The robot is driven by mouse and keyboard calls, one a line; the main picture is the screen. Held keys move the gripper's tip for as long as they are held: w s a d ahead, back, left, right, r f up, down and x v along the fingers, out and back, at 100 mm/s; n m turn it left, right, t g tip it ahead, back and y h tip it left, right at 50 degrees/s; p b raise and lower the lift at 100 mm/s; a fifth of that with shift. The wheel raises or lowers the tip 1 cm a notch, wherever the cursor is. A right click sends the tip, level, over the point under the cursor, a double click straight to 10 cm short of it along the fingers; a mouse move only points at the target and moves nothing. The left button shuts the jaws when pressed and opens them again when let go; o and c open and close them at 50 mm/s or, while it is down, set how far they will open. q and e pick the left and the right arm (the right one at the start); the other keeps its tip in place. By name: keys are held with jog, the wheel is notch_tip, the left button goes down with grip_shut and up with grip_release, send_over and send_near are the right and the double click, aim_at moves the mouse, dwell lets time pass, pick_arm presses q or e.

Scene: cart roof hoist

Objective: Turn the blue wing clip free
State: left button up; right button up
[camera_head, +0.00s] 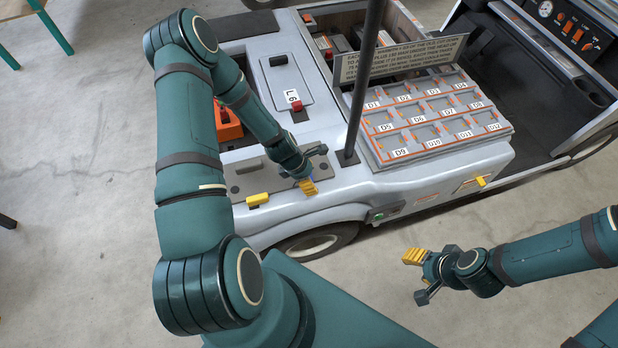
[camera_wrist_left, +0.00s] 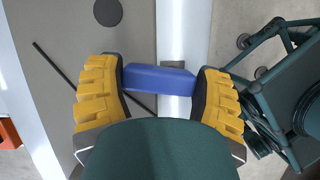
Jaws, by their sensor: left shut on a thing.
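The blue wing clip (camera_wrist_left: 160,78) lies crosswise between the two yellow-padded fingers of my left gripper (camera_wrist_left: 160,92) in the left wrist view. The gripper is shut on it, one finger at each end. In the head view my left gripper (camera_head: 308,182) is low at the near side of the grey cart (camera_head: 400,190), by the front edge of its deck. The clip is hidden there. My right gripper (camera_head: 418,273) hangs over the floor in front of the cart, away from it. It looks empty, but its finger gap is unclear.
A dark upright post (camera_head: 363,85) stands close to the right of my left gripper. Beyond it are a labelled compartment tray (camera_head: 435,115) and a sign plate (camera_head: 400,60). A yellow latch (camera_head: 257,199) sits on the deck edge to the left. The floor (camera_head: 80,200) at left is clear.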

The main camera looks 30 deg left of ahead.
pick_arm(q)
jog(key=m, duration=0.1)
jog(key=m+g, duration=0.1)
jog(key=m, duration=0.2)
jog(key=shift+w+d+m+h, duration=0.25)
jog(key=shift+m+h, duration=0.05)
jog(key=shift+h, duration=0.1)
jog(key=m+g, duration=0.1)
jog(key=m, duration=0.2)
jog(key=shift+d+m+g+b, duration=0.25)
jog(key=shift+m+g+b, duration=0.05)
jog(key=shift+g, duration=0.1)
jog(key=m, duration=0.1)
jog(key=m+g, duration=0.1)
jog(key=m, duration=0.2)
jog(key=shift+d+g+b, duration=0.3)
jog(key=shift+s+d+r+m+g+y, duration=0.1)
jog(key=shift+m+g+y, duration=0.15)
jog(key=shift+m, duration=0.7)
jog(key=shift+s+d+m+g+y, duration=0.15)
jog(key=shift+m+g, duration=0.2)
jog(key=shift+m, duration=0.6)
jog(key=o, duration=1.1)
jog(key=shift+o, duration=0.2)
jog(key=v, duration=1.2)
jog(key=shift+d+m, duration=0.1)
jog(key=shift+m, duration=0.2)
